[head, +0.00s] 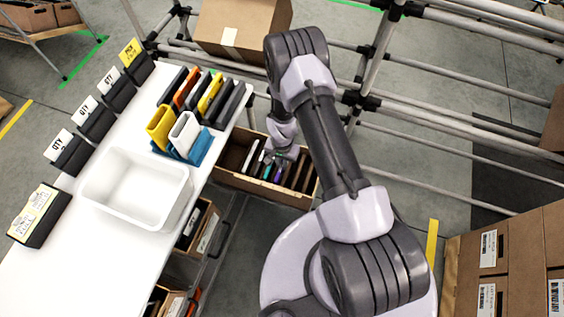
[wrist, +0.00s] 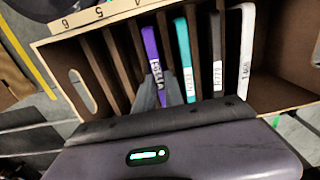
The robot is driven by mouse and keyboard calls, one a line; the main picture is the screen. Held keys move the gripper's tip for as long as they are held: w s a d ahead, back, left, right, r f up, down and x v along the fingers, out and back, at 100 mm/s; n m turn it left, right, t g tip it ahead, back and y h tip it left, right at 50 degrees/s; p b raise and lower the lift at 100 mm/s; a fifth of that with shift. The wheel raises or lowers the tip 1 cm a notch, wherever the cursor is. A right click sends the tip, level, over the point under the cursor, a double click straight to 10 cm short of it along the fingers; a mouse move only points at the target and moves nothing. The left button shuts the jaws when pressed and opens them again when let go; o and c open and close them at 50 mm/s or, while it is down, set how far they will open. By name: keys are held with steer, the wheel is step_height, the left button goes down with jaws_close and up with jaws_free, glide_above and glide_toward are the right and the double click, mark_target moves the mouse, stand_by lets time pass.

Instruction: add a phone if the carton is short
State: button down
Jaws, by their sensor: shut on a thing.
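The brown carton (head: 232,180) sits tilted beside the white table, with upright phones between its dividers. In the wrist view the carton (wrist: 275,88) holds a white phone (wrist: 246,50), a dark phone (wrist: 217,55), a teal phone (wrist: 184,55) and a purple phone (wrist: 150,42), each with a white label. The slots left of the purple phone look empty. My gripper (wrist: 150,92) is shut on the purple phone, its grey fingers at the phone's label. In the head view my gripper (head: 280,158) reaches down into the carton, partly hidden by my arm.
Metal rails (head: 450,120) run behind; brown boxes (head: 510,255) stand at right.

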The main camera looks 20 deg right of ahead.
steer(key=shift+f+b, duration=0.35)
stand_by(0.4)
stand_by(0.3)
steer(key=c, duration=1.3)
jaws_free()
steer(key=shift+c, duration=0.2)
steer(key=shift+r, duration=0.1)
step_height(320, 180, up, 17)
steer(key=p, duration=0.7)
steer(key=shift+r, duration=0.15)
step_height(320, 180, up, 7)
steer(key=p, duration=0.4)
